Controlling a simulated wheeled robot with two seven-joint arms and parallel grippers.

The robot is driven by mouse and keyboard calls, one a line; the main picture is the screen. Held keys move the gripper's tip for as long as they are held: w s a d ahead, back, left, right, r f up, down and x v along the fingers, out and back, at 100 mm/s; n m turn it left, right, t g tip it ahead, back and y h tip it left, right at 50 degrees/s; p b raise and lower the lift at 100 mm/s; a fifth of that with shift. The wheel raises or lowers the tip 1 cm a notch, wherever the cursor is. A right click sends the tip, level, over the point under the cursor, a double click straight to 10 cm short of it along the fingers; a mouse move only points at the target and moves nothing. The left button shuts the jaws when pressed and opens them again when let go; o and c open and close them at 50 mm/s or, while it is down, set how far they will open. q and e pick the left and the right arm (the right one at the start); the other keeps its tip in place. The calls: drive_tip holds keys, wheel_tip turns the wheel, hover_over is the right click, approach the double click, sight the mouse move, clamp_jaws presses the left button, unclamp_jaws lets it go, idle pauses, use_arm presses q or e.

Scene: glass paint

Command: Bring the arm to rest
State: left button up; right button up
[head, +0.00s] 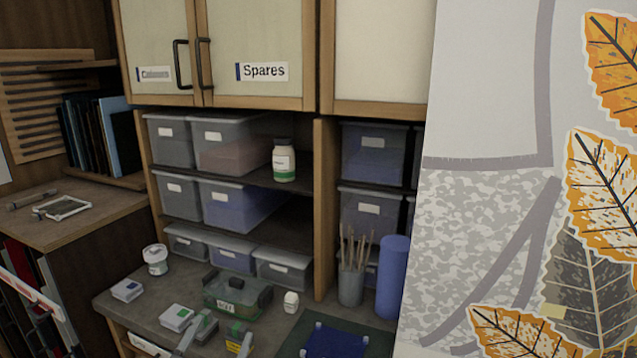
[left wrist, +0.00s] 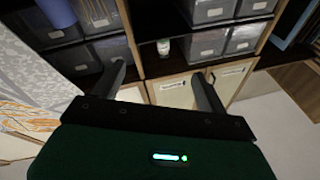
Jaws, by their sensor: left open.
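My left gripper (head: 221,329) shows at the bottom edge of the head view as two grey fingers standing apart over the bench, with nothing seen between them. In the left wrist view its two dark fingers (left wrist: 160,72) are spread and empty, reaching from a dark green body with a small light. That view is turned over and looks toward the shelves and cabinet doors. The rest of the left arm is out of the head view. My right gripper is in neither view.
The bench (head: 135,300) holds a white jar (head: 155,260), a green lidded box (head: 236,291) and brushes in a cup (head: 351,285). Above are shelf bins (head: 235,206), a white bottle (head: 284,161) and the Spares cabinet (head: 258,40). A leaf-patterned panel (head: 490,220) stands at right.

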use_arm(q)
drive_tip(key=s+a+f+n+g+y, duration=0.2)
drive_tip(key=s+a+f+g+y, duration=0.15)
drive_tip(key=f, duration=0.45)
drive_tip(key=s+a+f+n+g+y, duration=0.25)
drive_tip(key=s+f+g, duration=0.25)
drive_tip(key=f, duration=0.3)
drive_tip(key=s+f+g+h, duration=0.1)
drive_tip(key=s+f+g, duration=0.35)
drive_tip(key=s, duration=0.45)
drive_tip(key=s+f+g, duration=0.4)
drive_tip(key=s+f, duration=0.1)
drive_tip(key=s, duration=0.3)
wheel_tip(320, 180, down, 31)
drive_tip(key=s+g, duration=0.1)
drive_tip(key=s+a+f+m+g, duration=0.1)
drive_tip(key=s+a+f, duration=0.1)
drive_tip(key=s+f, duration=1.7)
drive_tip(key=shift+s+a+f, duration=0.2)
drive_tip(key=shift+a+f, duration=0.15)
drive_tip(key=shift+a, duration=0.05)
